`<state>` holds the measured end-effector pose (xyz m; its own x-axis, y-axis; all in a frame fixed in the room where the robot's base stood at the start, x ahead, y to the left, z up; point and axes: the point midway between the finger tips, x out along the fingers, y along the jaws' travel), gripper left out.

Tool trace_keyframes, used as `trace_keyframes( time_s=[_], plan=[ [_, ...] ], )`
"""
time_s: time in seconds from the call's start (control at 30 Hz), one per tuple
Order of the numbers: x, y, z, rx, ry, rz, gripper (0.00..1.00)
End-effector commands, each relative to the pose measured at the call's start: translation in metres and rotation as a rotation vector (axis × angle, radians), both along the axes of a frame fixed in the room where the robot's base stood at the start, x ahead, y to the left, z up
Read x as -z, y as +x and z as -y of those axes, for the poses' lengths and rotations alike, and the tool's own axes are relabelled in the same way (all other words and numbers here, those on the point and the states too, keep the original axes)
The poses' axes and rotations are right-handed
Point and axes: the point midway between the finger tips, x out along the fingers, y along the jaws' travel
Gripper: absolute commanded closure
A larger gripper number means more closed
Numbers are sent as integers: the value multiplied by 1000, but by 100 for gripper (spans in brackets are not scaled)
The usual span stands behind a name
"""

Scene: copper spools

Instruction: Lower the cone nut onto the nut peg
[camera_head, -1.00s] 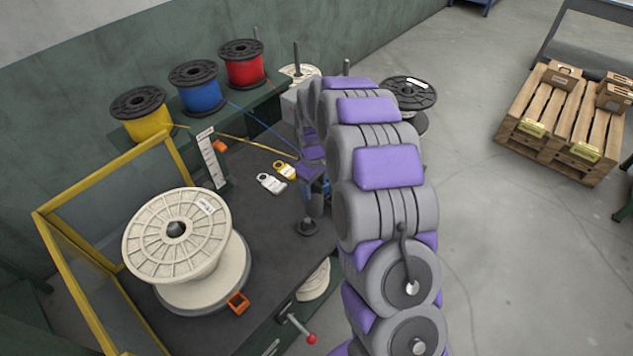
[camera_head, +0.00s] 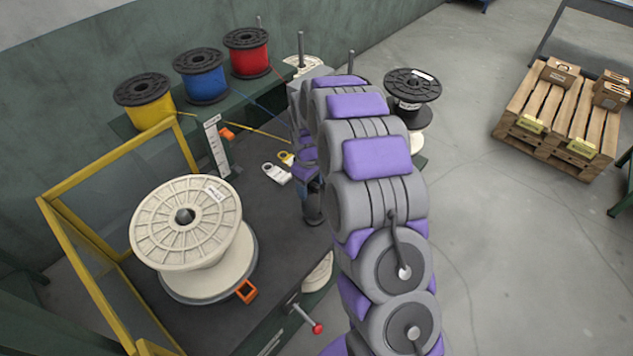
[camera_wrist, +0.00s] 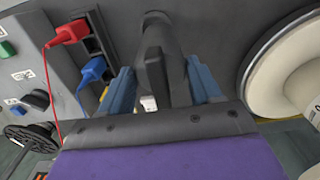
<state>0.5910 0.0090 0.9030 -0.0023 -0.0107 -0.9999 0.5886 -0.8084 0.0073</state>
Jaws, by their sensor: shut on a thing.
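My gripper (camera_wrist: 158,70) shows in the wrist view with a blue finger on each side of a dark grey piece, which I take to be the cone nut (camera_wrist: 153,58). The fingers are shut on it. In the head view my gripper (camera_head: 312,188) is low over the dark bench top, right of the large cream spool. A dark round shape at its lower end cannot be told apart as nut or peg. I cannot make out the nut peg; the gripper and arm cover that spot.
The cream spool (camera_head: 187,225) stands beside a yellow-framed guard (camera_head: 62,225). An orange block (camera_head: 246,291) and a red-knobbed lever (camera_head: 317,328) are near the bench's front edge. Red plug (camera_wrist: 70,32) and blue plug (camera_wrist: 92,70) sit in a panel. Yellow, blue and red spools stand behind.

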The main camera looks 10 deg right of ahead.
Motion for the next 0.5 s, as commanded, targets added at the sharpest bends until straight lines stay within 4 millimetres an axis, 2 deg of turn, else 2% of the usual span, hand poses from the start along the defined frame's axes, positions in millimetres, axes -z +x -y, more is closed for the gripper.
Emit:
trace_keyframes(
  time_s=[0.3,0.5],
  plan=[
    [-1,0,21,3,18,1,100],
    [-1,0,19,2,11,1,100]
  ],
)
